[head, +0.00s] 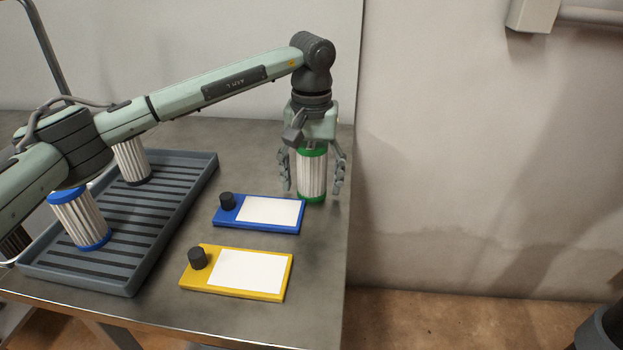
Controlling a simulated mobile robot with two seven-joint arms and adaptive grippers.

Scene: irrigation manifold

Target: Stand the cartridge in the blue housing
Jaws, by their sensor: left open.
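A white pleated cartridge with green end caps (312,176) is upright at the table's right side, behind the right end of a blue block. My left gripper (312,188) points down over it, open, with fingers on both sides of it. I cannot tell whether the fingers touch it. The flat blue block (227,219) has a black knob and a white panel; it is the only blue fixture in view, and no open socket shows on it. A cartridge with blue caps (80,219) stands in the grey tray. My right gripper is not in view.
The grey ribbed tray (133,282) lies at left, also holding a dark-capped cartridge (132,162) partly behind my left arm. A yellow block (236,291) with knob and white panel lies in front of the blue one. The table's right edge is close to the green-capped cartridge.

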